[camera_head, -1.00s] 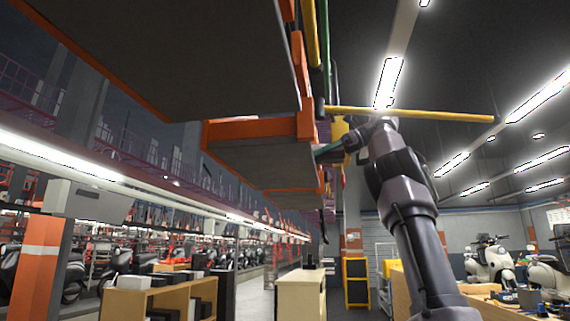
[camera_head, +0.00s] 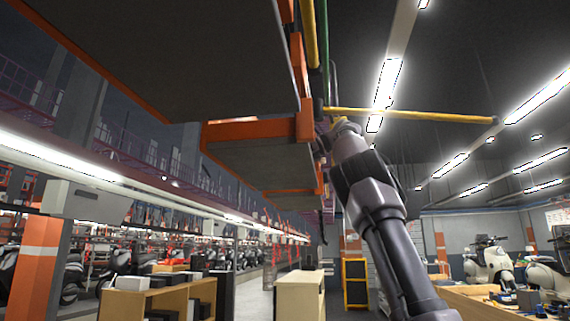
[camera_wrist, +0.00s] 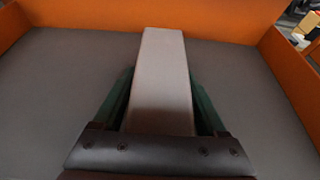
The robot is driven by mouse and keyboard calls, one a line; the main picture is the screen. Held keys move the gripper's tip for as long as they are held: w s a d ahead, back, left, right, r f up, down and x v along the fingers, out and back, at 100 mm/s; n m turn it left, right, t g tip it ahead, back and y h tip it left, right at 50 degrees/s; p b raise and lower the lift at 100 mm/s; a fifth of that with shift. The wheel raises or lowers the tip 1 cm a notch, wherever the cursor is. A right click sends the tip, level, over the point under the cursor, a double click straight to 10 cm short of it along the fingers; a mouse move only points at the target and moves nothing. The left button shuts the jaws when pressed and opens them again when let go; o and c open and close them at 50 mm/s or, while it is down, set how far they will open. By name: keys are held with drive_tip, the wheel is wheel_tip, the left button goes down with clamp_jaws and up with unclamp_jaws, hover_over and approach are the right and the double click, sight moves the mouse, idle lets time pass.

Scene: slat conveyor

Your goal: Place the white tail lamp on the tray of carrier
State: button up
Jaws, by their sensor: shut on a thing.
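The white tail lamp (camera_wrist: 163,50) shows in the wrist view as a long pale bar, pointing away from me. My gripper (camera_wrist: 162,88) is shut on it, with a dark green finger on each side. Under or behind the lamp is the grey tray (camera_wrist: 60,75) with an orange rim (camera_wrist: 220,20). I cannot tell whether the lamp touches the tray floor. In the head view my arm reaches up to the carriers, and its gripper and the lamp are hidden there behind an orange-edged tray (camera_head: 262,165) seen from below.
A larger carrier tray (camera_head: 190,60) hangs overhead at upper left. A yellow bar (camera_head: 410,115) sticks out to the right above my arm. Shelves (camera_head: 165,297), a pale cabinet (camera_head: 300,295) and a workbench (camera_head: 490,305) stand below. The right-hand air space is free.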

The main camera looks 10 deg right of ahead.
drive_tip(key=shift+f, duration=0.1)
drive_tip(key=o, duration=1.6)
drive_tip(key=shift+f, duration=0.1)
drive_tip(key=shift+c, duration=0.2)
drive_tip(key=shift+d, duration=0.1)
drive_tip(key=shift+v, duration=3.75)
